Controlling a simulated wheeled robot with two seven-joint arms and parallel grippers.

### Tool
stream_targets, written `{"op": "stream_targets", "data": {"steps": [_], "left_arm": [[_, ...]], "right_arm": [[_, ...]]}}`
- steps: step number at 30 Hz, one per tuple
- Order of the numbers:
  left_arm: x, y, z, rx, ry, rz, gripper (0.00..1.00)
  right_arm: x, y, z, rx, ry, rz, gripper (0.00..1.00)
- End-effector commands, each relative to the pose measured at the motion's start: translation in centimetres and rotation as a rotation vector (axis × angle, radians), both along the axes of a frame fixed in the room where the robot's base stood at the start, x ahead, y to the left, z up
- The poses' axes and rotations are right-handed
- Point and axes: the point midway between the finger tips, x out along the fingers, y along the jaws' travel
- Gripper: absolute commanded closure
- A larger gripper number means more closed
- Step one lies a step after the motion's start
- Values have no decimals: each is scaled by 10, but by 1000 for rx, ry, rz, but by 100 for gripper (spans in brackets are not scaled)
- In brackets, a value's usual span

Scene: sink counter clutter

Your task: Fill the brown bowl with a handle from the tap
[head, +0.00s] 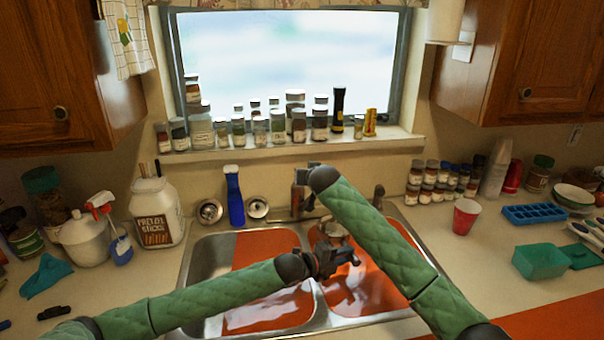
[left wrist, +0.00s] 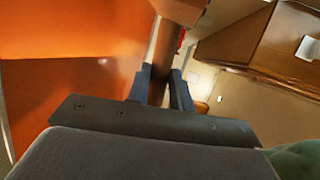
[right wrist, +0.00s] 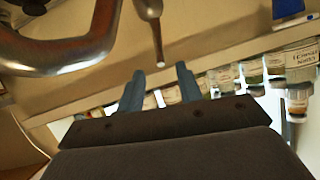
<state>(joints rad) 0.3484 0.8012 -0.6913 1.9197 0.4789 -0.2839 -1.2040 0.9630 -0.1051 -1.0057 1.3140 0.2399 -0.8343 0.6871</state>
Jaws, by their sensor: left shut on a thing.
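The brown bowl with a handle (head: 331,243) is in the right sink basin, mostly hidden behind my arms in the head view. My left gripper (head: 327,262) is shut on its handle, which shows between the fingers in the left wrist view (left wrist: 160,75). The tap (head: 300,193) stands behind the sink, partly covered by my right arm. In the right wrist view its curved metal spout (right wrist: 60,55) is at upper left and a lever (right wrist: 150,15) hangs beyond the fingertips. My right gripper (right wrist: 160,75) is open, with nothing clearly between its fingers. I cannot tell whether water runs.
The double sink's left basin (head: 262,250) is orange inside. A blue bottle (head: 234,196) stands behind it. Many spice jars line the window sill (head: 290,148). A red cup (head: 465,217) and a blue ice tray (head: 541,215) are on the right counter.

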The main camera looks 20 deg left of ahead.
Motion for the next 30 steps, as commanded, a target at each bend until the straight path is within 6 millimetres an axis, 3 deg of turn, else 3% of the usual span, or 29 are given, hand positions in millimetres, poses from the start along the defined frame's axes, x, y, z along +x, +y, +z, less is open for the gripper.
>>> {"op": "stream_targets", "data": {"steps": [15, 30], "left_arm": [[0, 0, 1, 0, -2, 0, 100], [0, 0, 1, 0, -2, 0, 100]], "right_arm": [[49, 39, -25, 0, 0, -1, 64], [56, 44, -29, 0, 0, -1, 64]]}}
